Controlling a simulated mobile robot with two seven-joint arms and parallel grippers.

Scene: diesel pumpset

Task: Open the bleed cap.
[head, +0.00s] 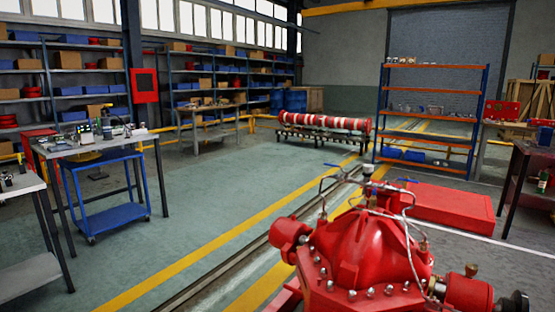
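A large red pump casing (365,250) with bolts along its flange stands at the lower right of the head view. Thin metal pipes and small fittings rise from its top. A small pale cap-like fitting (368,169) sits upright at the top of this pipework; it may be the bleed cap, but it is too small to be sure. Blue levers (405,180) stick out beside it. Neither of my grippers is in view, and nothing touches the pump's fittings.
A flat red block (447,207) lies behind the pump. A blue-and-orange rack (432,115) stands beyond. A workbench (97,147) and blue cart (110,195) stand at left. The green floor (195,225) between cart and pump is clear.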

